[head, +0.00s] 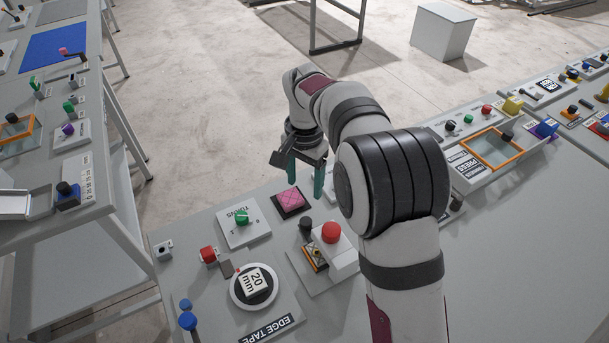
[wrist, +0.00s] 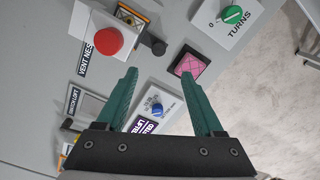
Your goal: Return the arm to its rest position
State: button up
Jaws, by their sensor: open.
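My gripper (head: 306,175) hangs in the air over the grey control bench, with its green fingers pointing down. In the wrist view the two fingers of my gripper (wrist: 160,95) stand apart with nothing between them. A pink pad (head: 290,200) on a dark base lies on the bench just below and left of the fingers in the head view. My arm hides part of the bench in the head view.
Near the gripper are a red button (head: 331,232), a green TURNS knob (head: 242,217) and an EDGE TAPE dial (head: 255,284). An orange-framed panel (head: 492,148) sits on the bench to the right. Another bench (head: 60,215) stands at left. Open floor (head: 210,120) lies behind.

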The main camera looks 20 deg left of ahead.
jog(key=shift+r, duration=0.8)
jog(key=shift+d, duration=0.1)
jog(key=s+d+r+m+y, duration=0.1)
jog(key=s+d+r, duration=0.3)
jog(key=s+d, duration=0.4)
jog(key=s+d+r, duration=0.4)
jog(key=s+d, duration=0.4)
jog(key=s+d+f, duration=0.2)
jog(key=s, duration=0.4)
jog(key=s+d+f, duration=0.1)
jog(key=s+f, duration=0.1)
jog(key=s, duration=0.5)
jog(key=shift+d+m+y, duration=0.35)
jog(key=shift+m+y, duration=0.05)
jog(key=shift+f, duration=0.1)
